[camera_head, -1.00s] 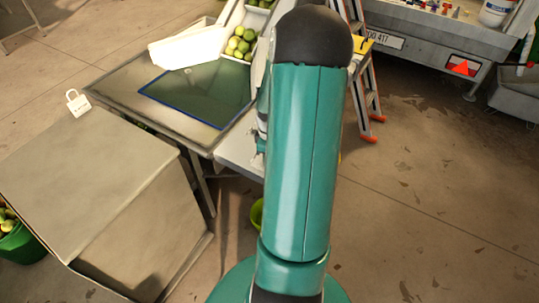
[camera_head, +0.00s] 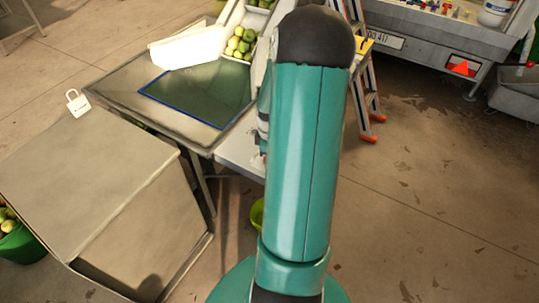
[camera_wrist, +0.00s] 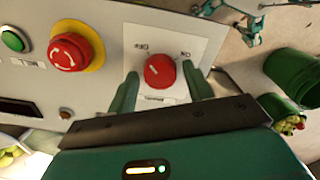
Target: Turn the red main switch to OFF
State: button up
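The red main switch (camera_wrist: 159,71) is a round red knob with a white mark, on a white plate (camera_wrist: 190,36) of a grey panel in the wrist view. My gripper (camera_wrist: 160,73) is open, with one green finger on each side of the knob. Narrow gaps seem to show between fingers and knob; contact lower down cannot be told. In the head view my own arm hides the switch and most of the gripper.
Left of the switch are a red emergency-stop button (camera_wrist: 70,52) on a yellow ring and a green button (camera_wrist: 14,40). A green bucket (camera_wrist: 292,75) stands at right. The head view shows a grey table (camera_head: 120,85), a ladder (camera_head: 367,95) and a trailer (camera_head: 440,35).

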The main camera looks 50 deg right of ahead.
jog(key=shift+o, duration=0.5)
notch_tip(320, 180, up, 14)
dwell(0.3)
jog(key=shift+f, duration=0.1)
dwell(0.3)
jog(key=w+a+r+m+t+h, duration=0.1)
jog(key=a+r, duration=0.4)
jog(key=a, duration=0.4)
jog(key=a+r+m+t, duration=0.15)
jog(key=a+r, duration=0.25)
jog(key=a, duration=0.5)
jog(key=w+a+r+m+t+h, duration=0.1)
jog(key=a+r, duration=0.4)
jog(key=a, duration=0.4)
jog(key=s+a+r+m+t+y, duration=0.1)
jog(key=s+a+m+t+y, duration=0.1)
jog(key=s+a, duration=0.3)
jog(key=a, duration=0.4)
jog(key=shift+r, duration=0.25)
